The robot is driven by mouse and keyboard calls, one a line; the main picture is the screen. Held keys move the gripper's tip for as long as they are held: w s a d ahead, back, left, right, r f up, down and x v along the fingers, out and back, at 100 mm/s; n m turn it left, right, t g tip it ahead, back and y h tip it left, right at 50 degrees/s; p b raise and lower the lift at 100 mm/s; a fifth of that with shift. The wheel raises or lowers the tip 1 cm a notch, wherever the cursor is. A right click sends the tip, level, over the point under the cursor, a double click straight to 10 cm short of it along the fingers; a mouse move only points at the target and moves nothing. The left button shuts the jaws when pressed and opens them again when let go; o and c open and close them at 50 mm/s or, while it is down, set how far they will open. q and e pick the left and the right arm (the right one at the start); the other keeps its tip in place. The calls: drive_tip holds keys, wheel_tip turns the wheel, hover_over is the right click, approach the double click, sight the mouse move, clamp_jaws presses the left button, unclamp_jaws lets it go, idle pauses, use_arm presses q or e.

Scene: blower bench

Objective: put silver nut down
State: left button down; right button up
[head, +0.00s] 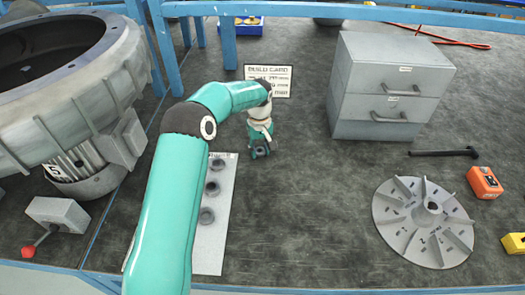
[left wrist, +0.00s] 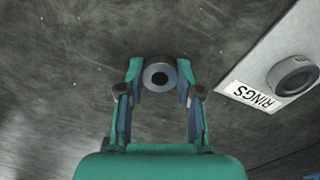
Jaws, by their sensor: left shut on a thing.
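The silver nut (left wrist: 159,76) shows as a small round grey piece with a dark hole in the left wrist view. My left gripper (left wrist: 159,90) is shut on it, one finger on each side. In the head view my left gripper (head: 261,147) points down over the dark bench top, just right of the white strip's far end. The nut is small and partly hidden by the fingers there. I cannot tell whether it touches the bench. My right gripper is not in view.
A white strip (head: 212,255) labelled "RINGS" holds several grey rings (head: 207,215). A build card (head: 270,75) stands behind the gripper. A grey drawer cabinet (head: 390,85) and a finned impeller disc (head: 423,222) stand to the right.

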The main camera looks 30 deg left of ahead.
use_arm(q)
drive_tip(key=c, duration=0.8)
unclamp_jaws()
drive_tip(key=shift+s+d+f, duration=0.1)
drive_tip(key=shift+s+f, duration=0.1)
drive_tip(key=shift+f, duration=0.4)
drive_tip(key=shift+c, duration=0.2)
drive_tip(key=shift+o, duration=0.4)
drive_tip(key=shift+w+f, duration=0.1)
drive_tip(key=shift+r, duration=0.2)
wheel_tip(320, 180, up, 13)
drive_tip(key=p, duration=0.1)
drive_tip(key=shift+r, duration=0.2)
drive_tip(key=shift+w, duration=0.1)
